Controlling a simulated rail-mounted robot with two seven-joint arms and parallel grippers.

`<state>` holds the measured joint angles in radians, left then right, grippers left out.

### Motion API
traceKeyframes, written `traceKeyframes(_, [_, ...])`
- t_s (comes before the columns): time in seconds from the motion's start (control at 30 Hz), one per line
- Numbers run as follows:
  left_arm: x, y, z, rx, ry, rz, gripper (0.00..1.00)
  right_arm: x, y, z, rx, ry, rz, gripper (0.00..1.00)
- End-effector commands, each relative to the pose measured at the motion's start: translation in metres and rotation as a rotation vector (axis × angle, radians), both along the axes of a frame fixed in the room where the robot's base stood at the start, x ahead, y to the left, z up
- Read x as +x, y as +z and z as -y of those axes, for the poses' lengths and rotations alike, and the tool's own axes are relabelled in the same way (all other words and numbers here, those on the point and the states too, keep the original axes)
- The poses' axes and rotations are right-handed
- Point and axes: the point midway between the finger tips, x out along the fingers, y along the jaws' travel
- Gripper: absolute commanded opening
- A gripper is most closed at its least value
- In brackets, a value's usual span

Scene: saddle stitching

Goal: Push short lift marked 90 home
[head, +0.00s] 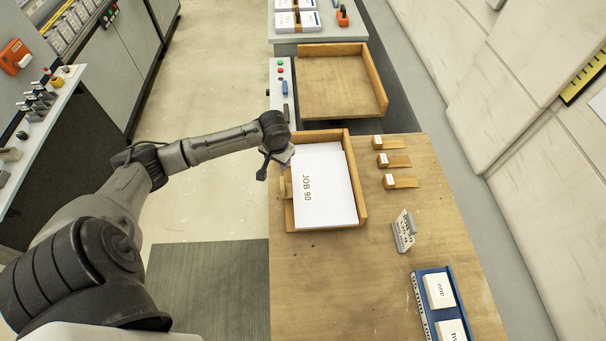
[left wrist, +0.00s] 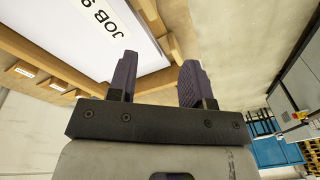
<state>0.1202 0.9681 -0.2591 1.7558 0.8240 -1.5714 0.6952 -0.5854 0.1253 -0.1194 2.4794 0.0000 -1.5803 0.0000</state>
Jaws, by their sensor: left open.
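The white paper lift (head: 325,195), marked JOB 90, lies flat in a wooden tray (head: 361,195) on the bench. The paper lies along the tray's right wall, but I cannot tell whether it touches it. A small wooden block (head: 284,189) stands at the tray's left side. My left gripper (head: 273,166) is open and empty at the tray's left edge, near the upper-left corner of the paper. In the left wrist view its two dark fingers (left wrist: 156,72) are spread apart, with the paper (left wrist: 85,30) beyond them to the upper left. My right gripper is not in view.
A second, empty wooden tray (head: 340,85) stands behind, beside a button panel (head: 281,80). Several small wooden wedges (head: 398,161) lie right of the paper tray. A grey labelled piece (head: 404,231) and a blue rack (head: 449,290) stand nearer.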

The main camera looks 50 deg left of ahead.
Motion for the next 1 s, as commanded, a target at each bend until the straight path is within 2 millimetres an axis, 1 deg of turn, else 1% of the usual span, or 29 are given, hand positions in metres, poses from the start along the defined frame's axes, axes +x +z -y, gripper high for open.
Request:
traceKeyframes(0.03, [-0.003, -0.004, 0.0, -0.042, 0.1, -0.013, 0.46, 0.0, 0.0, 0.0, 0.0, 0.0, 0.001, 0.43])
traceKeyframes(0.1, [-0.005, -0.007, 0.005, -0.09, 0.222, -0.023, 0.46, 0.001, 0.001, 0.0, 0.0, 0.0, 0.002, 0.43])
traceKeyframes(0.2, [-0.007, -0.007, 0.012, -0.132, 0.359, -0.028, 0.46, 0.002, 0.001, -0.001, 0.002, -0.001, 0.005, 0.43])
traceKeyframes(0.4, [-0.007, -0.007, 0.014, -0.142, 0.545, -0.017, 0.46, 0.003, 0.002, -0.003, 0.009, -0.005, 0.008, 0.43])
traceKeyframes(0.6, [-0.007, -0.007, 0.014, -0.142, 0.617, -0.012, 0.46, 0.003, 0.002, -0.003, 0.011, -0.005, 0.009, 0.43])
traceKeyframes(1.0, [-0.007, -0.008, 0.014, -0.142, 0.624, -0.011, 0.46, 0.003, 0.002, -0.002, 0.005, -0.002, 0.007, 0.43])
